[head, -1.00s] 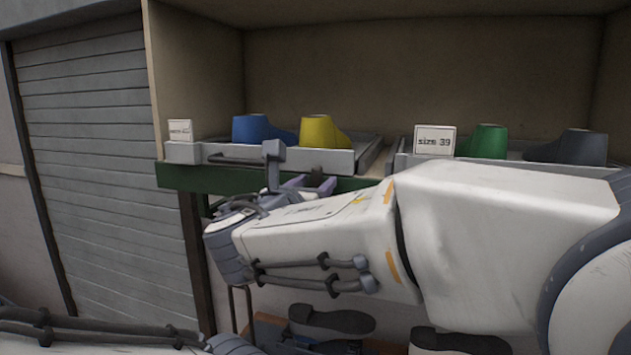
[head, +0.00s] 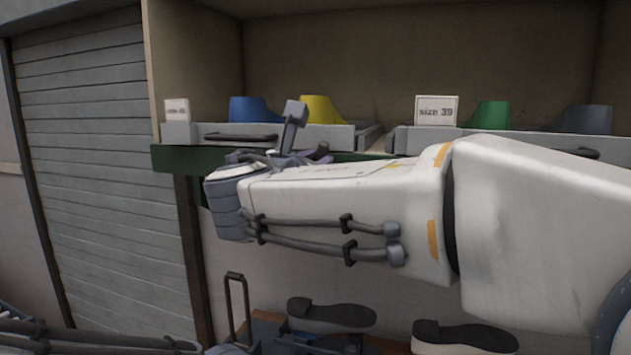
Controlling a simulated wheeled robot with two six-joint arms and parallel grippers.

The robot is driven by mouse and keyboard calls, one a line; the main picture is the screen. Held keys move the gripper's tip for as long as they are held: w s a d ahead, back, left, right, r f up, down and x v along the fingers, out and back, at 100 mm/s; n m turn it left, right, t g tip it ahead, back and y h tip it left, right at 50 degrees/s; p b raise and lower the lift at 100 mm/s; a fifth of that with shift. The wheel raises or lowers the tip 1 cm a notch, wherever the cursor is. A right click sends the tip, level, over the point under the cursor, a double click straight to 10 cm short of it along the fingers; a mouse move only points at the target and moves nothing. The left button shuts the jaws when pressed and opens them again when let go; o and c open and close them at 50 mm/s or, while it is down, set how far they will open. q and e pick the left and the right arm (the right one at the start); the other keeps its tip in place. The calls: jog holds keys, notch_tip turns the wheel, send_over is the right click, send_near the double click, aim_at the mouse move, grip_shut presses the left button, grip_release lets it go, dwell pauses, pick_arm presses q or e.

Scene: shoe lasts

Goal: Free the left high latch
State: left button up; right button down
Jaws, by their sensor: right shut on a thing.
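The left high drawer (head: 345,137) is a shallow grey tray with a dark bar handle (head: 240,136) on its front. A grey latch lever (head: 293,122) with a block-shaped top stands in front of it, tilted to the right. My right gripper (head: 308,156) is at the foot of this lever, shut on the latch; its fingertips are largely hidden behind my right wrist and forearm. My left arm lies low at the bottom left, and its jaws cannot be made out.
A blue last (head: 250,110) and a yellow last (head: 320,110) stand in the left drawer. The right drawer holds a green last (head: 490,115), a grey last (head: 585,119) and a "size 39" card (head: 436,111). A grey shutter (head: 85,150) is at left.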

jog(key=shift+s+d+f+m+b, duration=0.1)
jog(key=shift+d+f+m+b, duration=0.3)
jog(key=shift+m+b, duration=2.3)
jog(key=shift+s+d+f+m+b, duration=0.1)
jog(key=shift+d+f+m+b, duration=0.3)
jog(key=shift+m+b, duration=2.25)
jog(key=shift+s+d+f+m+b, duration=0.15)
jog(key=shift+f+m+b, duration=0.45)
jog(key=shift+m+b, duration=2.1)
jog(key=shift+n+b, duration=0.65)
jog(key=shift+b, duration=0.05)
jog(key=c, duration=0.7)
grip_release()
jog(key=shift+c, duration=0.2)
jog(key=b+v, duration=0.2)
jog(key=v, duration=0.8)
jog(key=shift+s, duration=0.25)
